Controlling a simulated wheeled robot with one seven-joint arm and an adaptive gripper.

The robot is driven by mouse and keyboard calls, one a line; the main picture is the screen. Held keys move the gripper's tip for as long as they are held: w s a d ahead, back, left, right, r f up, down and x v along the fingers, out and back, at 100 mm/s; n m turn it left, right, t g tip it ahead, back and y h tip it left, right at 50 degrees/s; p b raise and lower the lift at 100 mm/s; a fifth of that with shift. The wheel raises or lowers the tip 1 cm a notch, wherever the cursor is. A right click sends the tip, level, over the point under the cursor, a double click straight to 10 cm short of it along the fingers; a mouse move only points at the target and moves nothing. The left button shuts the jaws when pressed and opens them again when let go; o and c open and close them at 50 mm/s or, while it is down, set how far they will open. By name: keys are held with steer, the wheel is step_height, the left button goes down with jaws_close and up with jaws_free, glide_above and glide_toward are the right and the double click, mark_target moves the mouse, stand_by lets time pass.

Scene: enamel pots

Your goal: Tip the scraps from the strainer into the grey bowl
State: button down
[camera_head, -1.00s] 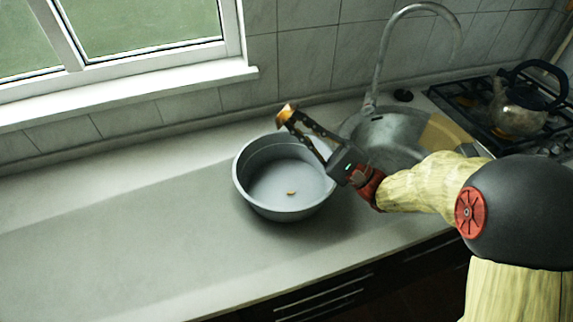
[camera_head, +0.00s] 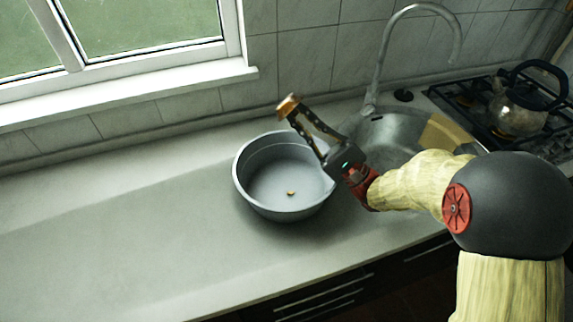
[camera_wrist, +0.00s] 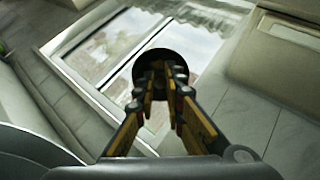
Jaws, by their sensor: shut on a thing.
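The grey bowl (camera_head: 243,185) stands upright on the counter. A small orange-yellow scrap (camera_head: 291,193) lies on its floor. My gripper (camera_head: 293,112) reaches from the right over the bowl's far side, its fingers pointing up and left. It is shut on the strainer (camera_head: 287,104), a small copper-coloured piece at the fingertips, above and apart from the bowl's back rim. In the wrist view the strainer (camera_wrist: 160,56) shows as a dark round shape beyond the fingertips. Its inside is not visible, so I cannot tell if scraps are in it.
A steel sink (camera_head: 400,135) with a tall curved tap (camera_head: 385,55) lies right of the bowl, partly behind my arm. A glass kettle (camera_head: 517,105) stands on the gas hob (camera_head: 470,100) at the far right. The counter (camera_head: 120,235) left of the bowl is clear. A window is behind.

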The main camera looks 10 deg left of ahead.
steer(key=shift+r, duration=0.25)
